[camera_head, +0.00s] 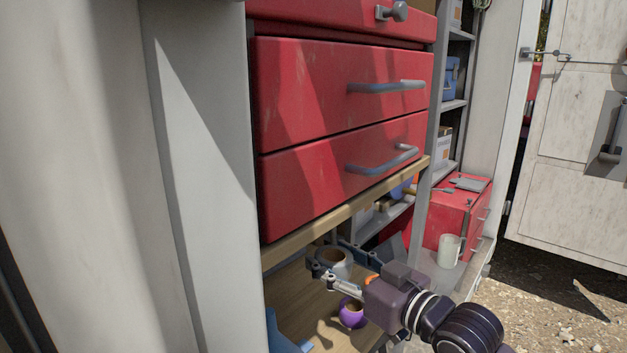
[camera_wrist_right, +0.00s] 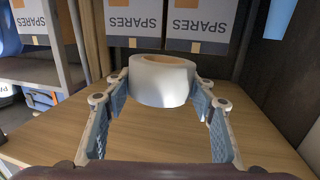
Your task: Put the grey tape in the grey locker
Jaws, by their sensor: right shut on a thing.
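The grey tape (camera_head: 338,265) is a pale roll at the back of a wooden shelf under the red drawers. It also shows in the right wrist view (camera_wrist_right: 160,82), upright on its flat side, with its hole facing up. My right gripper (camera_head: 330,268) reaches in over the shelf and is shut on the tape, one finger on each side. In the right wrist view its fingertips (camera_wrist_right: 158,92) flank the roll. My left gripper is out of view. I cannot tell which thing here is the grey locker.
A purple roll (camera_head: 351,313) lies on the shelf below my right gripper. Red drawers (camera_head: 340,135) with protruding handles hang just above. Boxes marked SPARES (camera_wrist_right: 130,22) stand behind the tape. A white mug (camera_head: 449,250) and red toolbox (camera_head: 455,215) stand to the right.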

